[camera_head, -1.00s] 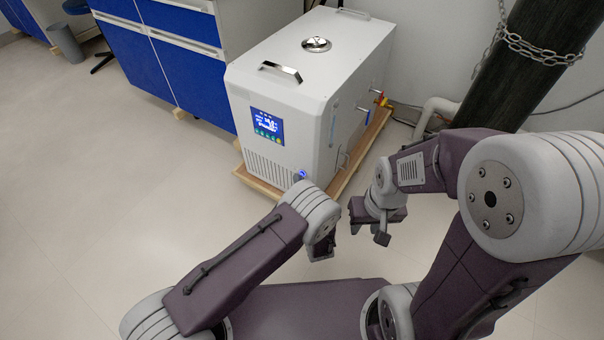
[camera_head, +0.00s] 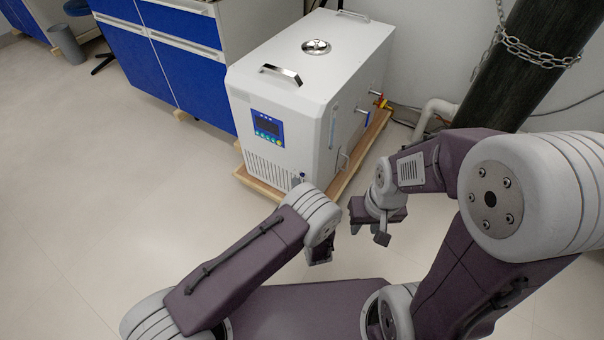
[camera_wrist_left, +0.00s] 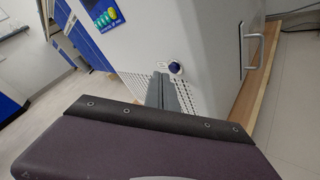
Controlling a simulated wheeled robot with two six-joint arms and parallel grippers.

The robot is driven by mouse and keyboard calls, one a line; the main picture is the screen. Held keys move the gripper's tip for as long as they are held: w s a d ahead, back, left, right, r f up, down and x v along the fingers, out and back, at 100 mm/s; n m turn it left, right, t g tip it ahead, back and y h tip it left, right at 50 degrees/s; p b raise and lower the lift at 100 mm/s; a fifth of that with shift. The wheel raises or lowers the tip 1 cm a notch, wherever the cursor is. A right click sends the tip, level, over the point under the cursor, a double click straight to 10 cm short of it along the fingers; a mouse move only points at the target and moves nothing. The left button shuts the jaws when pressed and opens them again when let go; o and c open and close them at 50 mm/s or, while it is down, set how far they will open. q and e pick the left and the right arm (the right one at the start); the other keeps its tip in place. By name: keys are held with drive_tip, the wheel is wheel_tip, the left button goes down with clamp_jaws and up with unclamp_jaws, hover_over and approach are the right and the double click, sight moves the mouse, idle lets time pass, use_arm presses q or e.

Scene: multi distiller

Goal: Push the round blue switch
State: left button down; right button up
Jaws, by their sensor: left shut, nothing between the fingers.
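The round blue switch (camera_head: 302,175) sits low on the front of the white machine (camera_head: 330,100), near its front right corner. In the left wrist view the switch (camera_wrist_left: 175,68) has a blue centre and pale ring and shows no glow. My left gripper (camera_head: 320,253) is shut and empty. In the left wrist view its closed fingertips (camera_wrist_left: 166,80) appear just below the switch; I cannot tell whether they touch it. The machine's display (camera_head: 267,126) is dark. My right gripper (camera_head: 378,229) is right of the left one, away from the machine; its opening is unclear.
The machine stands on a wooden pallet (camera_head: 262,188). Blue cabinets (camera_head: 187,68) are at the back left. A dark cylinder with a chain (camera_head: 530,48) and a white pipe (camera_head: 432,112) are at the right. The floor left of the machine is clear.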

use_arm(q)
drive_tip(key=s+a+p, duration=0.3)
drive_tip(key=s, duration=0.2)
drive_tip(key=shift+a, duration=0.25)
idle(0.4)
